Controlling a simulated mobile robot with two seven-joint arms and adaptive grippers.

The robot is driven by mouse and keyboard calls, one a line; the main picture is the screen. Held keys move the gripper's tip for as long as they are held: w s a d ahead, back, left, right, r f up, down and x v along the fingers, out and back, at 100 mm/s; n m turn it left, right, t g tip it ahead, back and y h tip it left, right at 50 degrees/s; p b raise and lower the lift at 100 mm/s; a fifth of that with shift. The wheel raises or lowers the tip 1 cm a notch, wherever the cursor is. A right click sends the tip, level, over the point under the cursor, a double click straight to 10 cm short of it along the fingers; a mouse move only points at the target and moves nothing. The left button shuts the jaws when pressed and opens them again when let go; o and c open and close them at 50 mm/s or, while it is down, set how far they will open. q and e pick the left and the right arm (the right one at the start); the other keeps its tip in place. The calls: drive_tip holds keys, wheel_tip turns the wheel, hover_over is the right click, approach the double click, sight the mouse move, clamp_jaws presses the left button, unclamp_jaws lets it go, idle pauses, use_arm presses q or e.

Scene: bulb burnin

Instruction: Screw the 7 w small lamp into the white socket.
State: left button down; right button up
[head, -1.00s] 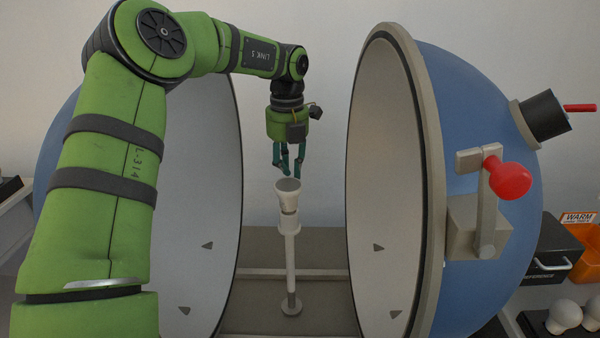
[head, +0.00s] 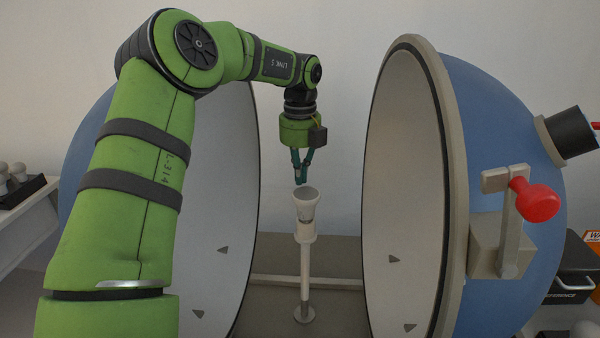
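A white flared, cup-shaped lamp (head: 306,207) sits upright at the top of the white socket (head: 305,236), which stands on a thin post between the two sphere halves. I cannot read a wattage on it or tell how deep it sits. My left gripper (head: 301,182) points down just above the lamp's rim, with nothing visible in its fingers. Its fingertips look close together from this side, but they overlap, so their opening is unclear. My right gripper is not in view.
The open sphere halves (head: 403,170) flank the post closely on both sides. A red-knobbed lever (head: 535,200) sticks out on the right. Round bulbs (head: 17,171) stand in a dark rack at far left. A dark box (head: 573,275) and an orange bin are at right.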

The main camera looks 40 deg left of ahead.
use_arm(q)
drive_tip(key=d+m+p, duration=0.1)
drive_tip(key=d+m, duration=0.3)
drive_tip(key=m, duration=0.7)
drive_tip(key=d+m+p, duration=0.1)
drive_tip(key=d+m, duration=0.3)
drive_tip(key=m, duration=0.8)
drive_tip(key=shift+d, duration=0.3)
drive_tip(key=c, duration=1.6)
unclamp_jaws()
drive_tip(key=shift+c, duration=0.2)
